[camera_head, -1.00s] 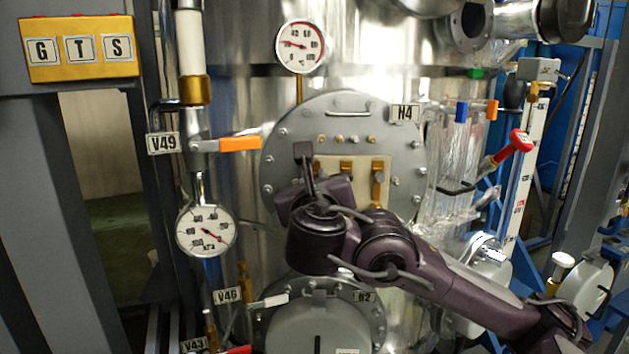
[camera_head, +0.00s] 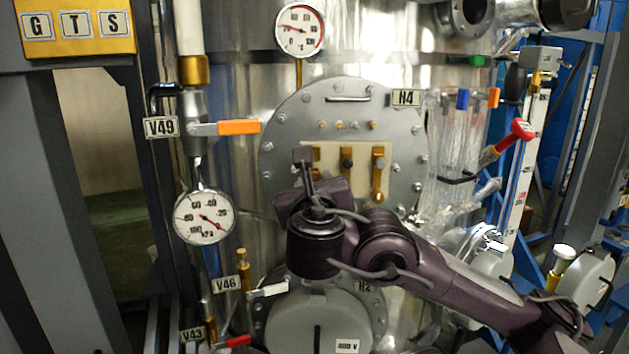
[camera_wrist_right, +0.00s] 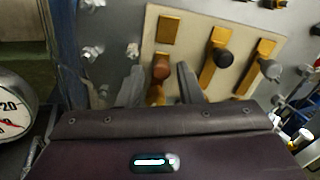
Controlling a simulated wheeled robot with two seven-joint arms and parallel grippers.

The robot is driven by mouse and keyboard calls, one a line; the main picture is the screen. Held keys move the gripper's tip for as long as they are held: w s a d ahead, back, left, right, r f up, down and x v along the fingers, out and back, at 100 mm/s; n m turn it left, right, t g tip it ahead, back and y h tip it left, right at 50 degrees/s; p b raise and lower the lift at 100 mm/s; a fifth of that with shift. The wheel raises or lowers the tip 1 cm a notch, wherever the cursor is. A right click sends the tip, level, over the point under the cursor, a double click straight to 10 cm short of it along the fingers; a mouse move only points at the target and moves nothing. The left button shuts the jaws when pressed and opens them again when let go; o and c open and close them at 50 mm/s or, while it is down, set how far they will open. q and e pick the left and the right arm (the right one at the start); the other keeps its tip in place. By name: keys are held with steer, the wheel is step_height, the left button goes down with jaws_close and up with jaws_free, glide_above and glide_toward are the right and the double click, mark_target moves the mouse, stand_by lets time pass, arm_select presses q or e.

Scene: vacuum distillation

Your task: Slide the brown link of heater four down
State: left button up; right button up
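The heater four panel (camera_head: 333,188), a cream plate on a round grey flange, carries three brass links. In the right wrist view, the brown link's knob (camera_wrist_right: 161,67) stands between my right gripper's fingers (camera_wrist_right: 160,84). The fingers are apart, one on each side; contact is unclear. A separate brass piece (camera_wrist_right: 168,30) sits above the knob, and brass (camera_wrist_right: 155,95) shows below it. The black-knobbed link (camera_wrist_right: 223,57) and grey-knobbed link (camera_wrist_right: 268,68) are to the right. In the head view, my right gripper (camera_head: 303,160) hides the brown knob. My left gripper is not in view.
The H4 label (camera_head: 405,97) is at the upper right of the flange. The orange V49 handle (camera_head: 238,127) and a pressure gauge (camera_head: 203,217) are to the left. A lower heater (camera_head: 318,322) is below my arm. Clear wrapped tubing (camera_head: 452,160) is to the right.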

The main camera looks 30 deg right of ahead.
steer(key=shift+o, duration=0.5)
steer(key=shift+s+a+r, duration=0.1)
steer(key=v, duration=0.7)
steer(key=shift+s+a+b, duration=0.2)
steer(key=shift+b, duration=0.1)
